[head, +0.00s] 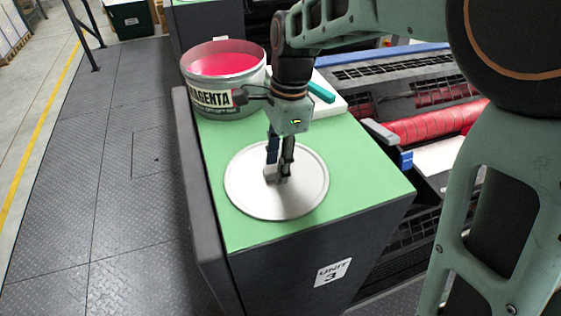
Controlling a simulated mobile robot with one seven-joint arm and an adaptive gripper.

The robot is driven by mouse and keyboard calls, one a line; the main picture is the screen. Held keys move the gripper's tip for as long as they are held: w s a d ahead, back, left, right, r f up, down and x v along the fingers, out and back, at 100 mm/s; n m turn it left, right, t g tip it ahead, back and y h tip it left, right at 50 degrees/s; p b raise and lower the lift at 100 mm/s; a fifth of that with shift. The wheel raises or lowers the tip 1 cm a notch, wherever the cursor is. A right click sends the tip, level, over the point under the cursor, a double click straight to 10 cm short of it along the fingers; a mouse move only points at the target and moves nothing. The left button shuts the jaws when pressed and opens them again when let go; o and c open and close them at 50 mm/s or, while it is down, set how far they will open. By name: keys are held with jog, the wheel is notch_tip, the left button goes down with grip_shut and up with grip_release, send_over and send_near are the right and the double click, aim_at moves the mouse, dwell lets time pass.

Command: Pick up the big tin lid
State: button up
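The big tin lid (299,197) is a round, silvery disc with a raised rim. It lies flat on the green top of the unit marked UNIT 3, towards its near end. My gripper (278,174) points down over the middle of the lid, with its fingertips at or just above the surface. The two dark fingers look close together from this angle. A small light grey piece shows at the fingertips; I cannot tell whether it is part of the lid or finger pads. The fingers hide part of the lid's middle, and any grasp is unclear.
An open tin of magenta ink (222,65) stands behind the lid on the green top (370,185). Beside it lies a white pad with a teal-handled tool (321,91). A press with a red roller (430,122) is at right. The tread-plate floor at left is clear.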

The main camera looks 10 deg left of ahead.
jog(key=shift+f, duration=0.15)
grip_shut()
jog(key=shift+r, duration=0.2)
